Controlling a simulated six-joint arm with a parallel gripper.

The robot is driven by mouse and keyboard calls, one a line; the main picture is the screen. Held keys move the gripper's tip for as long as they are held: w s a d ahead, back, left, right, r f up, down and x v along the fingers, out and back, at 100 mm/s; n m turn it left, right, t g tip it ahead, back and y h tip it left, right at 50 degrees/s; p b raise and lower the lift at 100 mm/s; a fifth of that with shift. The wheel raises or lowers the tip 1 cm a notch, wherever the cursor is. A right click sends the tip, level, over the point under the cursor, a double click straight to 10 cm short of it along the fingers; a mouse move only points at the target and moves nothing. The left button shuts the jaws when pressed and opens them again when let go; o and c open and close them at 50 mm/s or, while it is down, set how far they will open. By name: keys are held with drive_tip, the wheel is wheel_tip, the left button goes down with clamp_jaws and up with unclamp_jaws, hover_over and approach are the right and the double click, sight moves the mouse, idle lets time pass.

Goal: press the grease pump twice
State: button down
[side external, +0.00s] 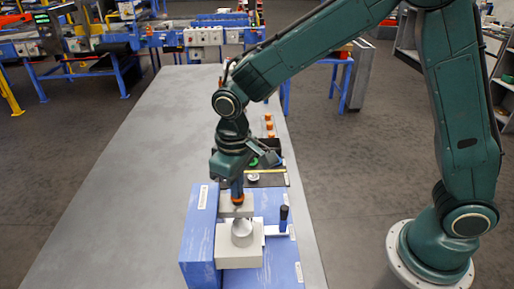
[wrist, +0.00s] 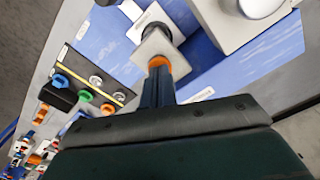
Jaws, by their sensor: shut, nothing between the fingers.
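A blue machine body (side external: 201,235) stands on the grey table. On it is a small pale grey square block (side external: 228,211), which I take to be the grease pump; it also shows in the wrist view (wrist: 150,47). My gripper (side external: 237,200) is shut and empty, pointing down over this block. In the wrist view its orange fingertips (wrist: 158,62) overlap the block's near edge. I cannot tell whether they touch it. The fingers hide part of the block.
A larger grey box (side external: 238,257) with a round cap (side external: 242,232) sits in front of the block. A lever with a black handle (side external: 284,214) stands to the right. A dark panel (side external: 266,180) with coloured knobs lies behind. The table's left side (side external: 110,190) is clear.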

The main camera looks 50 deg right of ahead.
drive_tip(key=shift+r, duration=1.3)
drive_tip(key=shift+r, duration=0.15)
wheel_tip(320, 180, up, 7)
idle(0.8)
drive_tip(key=s+d+r+m+t, duration=0.1)
drive_tip(key=s+d+r+t, duration=0.2)
drive_tip(key=s+d+r, duration=0.6)
drive_tip(key=s+d+f+m+t, duration=0.2)
drive_tip(key=s+d, duration=0.5)
drive_tip(key=s, duration=0.4)
drive_tip(key=shift+d+f+t, duration=0.3)
drive_tip(key=shift+f, duration=0.25)
